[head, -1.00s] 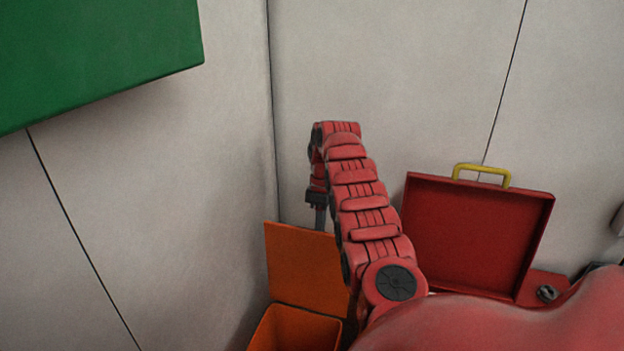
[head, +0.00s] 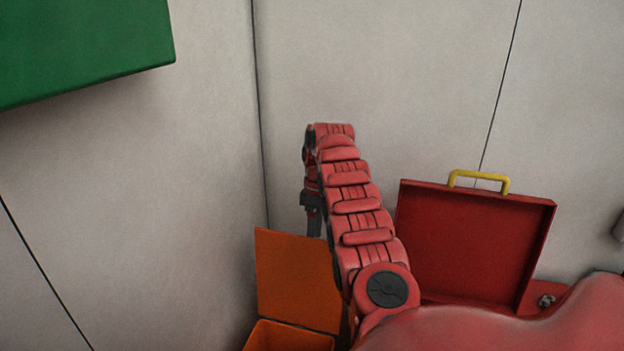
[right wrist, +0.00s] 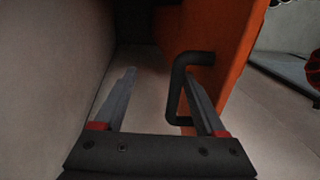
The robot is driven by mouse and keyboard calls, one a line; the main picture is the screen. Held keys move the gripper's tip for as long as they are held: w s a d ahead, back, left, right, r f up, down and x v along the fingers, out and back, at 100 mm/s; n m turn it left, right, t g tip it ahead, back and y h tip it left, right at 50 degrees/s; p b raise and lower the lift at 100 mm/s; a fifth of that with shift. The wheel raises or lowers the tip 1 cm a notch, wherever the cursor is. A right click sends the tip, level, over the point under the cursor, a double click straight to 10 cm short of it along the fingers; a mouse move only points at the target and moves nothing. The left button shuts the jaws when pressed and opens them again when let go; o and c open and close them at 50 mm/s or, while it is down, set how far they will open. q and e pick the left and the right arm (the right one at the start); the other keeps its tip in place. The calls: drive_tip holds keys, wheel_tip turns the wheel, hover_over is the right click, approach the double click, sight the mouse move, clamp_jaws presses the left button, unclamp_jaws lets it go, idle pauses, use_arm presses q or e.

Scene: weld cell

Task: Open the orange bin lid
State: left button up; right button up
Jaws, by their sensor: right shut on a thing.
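The orange bin (head: 290,338) is at the bottom of the head view, its mouth partly visible. Its orange lid (head: 290,275) stands raised, about upright, behind the opening. My right gripper (head: 314,224) hangs down at the lid's top edge, its fingers partly hidden. In the right wrist view, the lid (right wrist: 222,50) has a black bar handle (right wrist: 176,90). The left finger stands on the wall side. My left gripper is not in view.
A red open case (head: 465,245) with a yellow handle (head: 480,180) stands right of my arm. A green panel (head: 80,45) juts in at the upper left. Pale walls (head: 190,170) meet in a corner close behind the bin.

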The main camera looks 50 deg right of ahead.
drive_tip(key=shift+s+f, duration=0.15)
drive_tip(key=shift+f, duration=0.05)
idle(0.6)
